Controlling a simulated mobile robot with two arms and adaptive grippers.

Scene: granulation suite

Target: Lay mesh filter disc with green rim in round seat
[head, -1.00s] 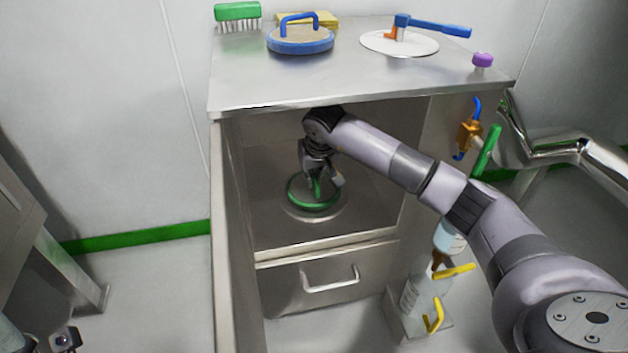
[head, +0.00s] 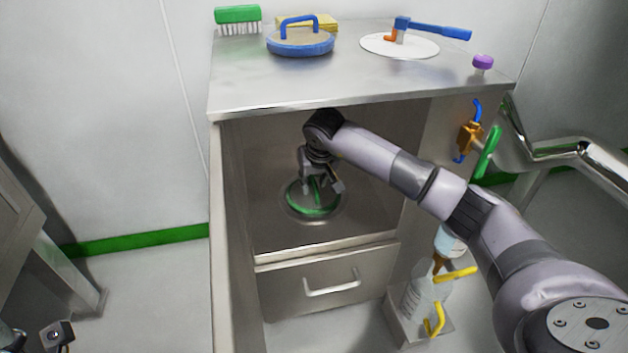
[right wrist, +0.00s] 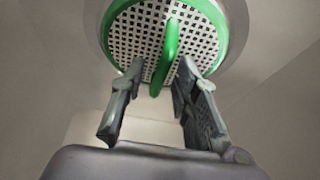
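The mesh filter disc (head: 299,205) has a green rim and lies in the round seat (head: 337,212) inside the cabinet bay. In the right wrist view its perforated white mesh (right wrist: 140,38) and upright green handle (right wrist: 171,45) show, with the pale seat ring around the rim. The disc looks about level; whether it is fully down is hard to tell. My right gripper (head: 321,187) is above the disc. Its fingers (right wrist: 161,65) stand apart on either side of the handle, with gaps visible. A small grey part at the lower left, likely my left gripper (head: 57,335), is mostly cut off.
The steel cabinet top (head: 240,85) overhangs the bay, and side walls enclose it. On top are a green brush (head: 238,15), a blue-rimmed disc (head: 300,43), a white disc (head: 385,45) and a purple knob (head: 483,62). Bottles (head: 418,300) stand at the right.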

